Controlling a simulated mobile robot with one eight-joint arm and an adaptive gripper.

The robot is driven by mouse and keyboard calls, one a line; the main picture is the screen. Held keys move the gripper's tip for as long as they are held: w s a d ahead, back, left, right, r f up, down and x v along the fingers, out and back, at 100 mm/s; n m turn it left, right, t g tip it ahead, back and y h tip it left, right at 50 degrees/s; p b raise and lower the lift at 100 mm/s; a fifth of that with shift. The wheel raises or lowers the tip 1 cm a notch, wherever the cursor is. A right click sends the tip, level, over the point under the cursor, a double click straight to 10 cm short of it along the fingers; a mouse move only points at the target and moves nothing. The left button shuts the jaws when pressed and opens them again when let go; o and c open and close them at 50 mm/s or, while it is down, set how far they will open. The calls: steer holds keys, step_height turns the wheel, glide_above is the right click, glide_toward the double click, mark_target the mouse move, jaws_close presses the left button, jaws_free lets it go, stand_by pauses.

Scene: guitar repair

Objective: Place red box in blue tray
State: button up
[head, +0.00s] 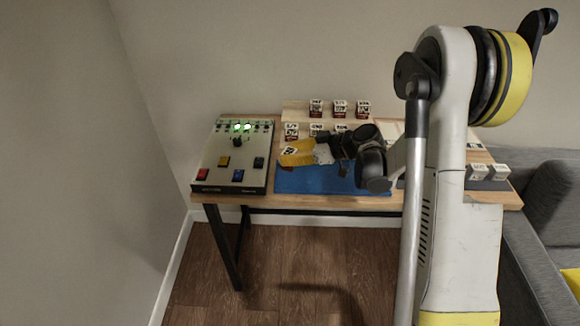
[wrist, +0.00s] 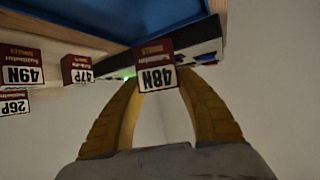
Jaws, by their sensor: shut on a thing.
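My gripper (head: 291,153) is shut on a red box with a white label (wrist: 156,72). In the wrist view, its yellow fingertips meet at the box, and the label reads 48N upside down. In the wrist view, the blue surface (wrist: 100,18) spans the top. The box looks held above the tray; the exact gap is unclear.
A control panel (head: 233,160) with green lights and coloured buttons stands left of the tray. Several red boxes with white labels (head: 340,108) stand on a wooden step behind. Two pale boxes (head: 488,172) sit at the right. A grey sofa (head: 550,200) is beside the table.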

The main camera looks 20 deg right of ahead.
steer(key=shift+f+b, duration=0.95)
steer(key=shift+f, duration=0.95)
steer(key=shift+f, duration=0.1)
steer(key=shift+f, duration=0.15)
steer(key=o, duration=1.2)
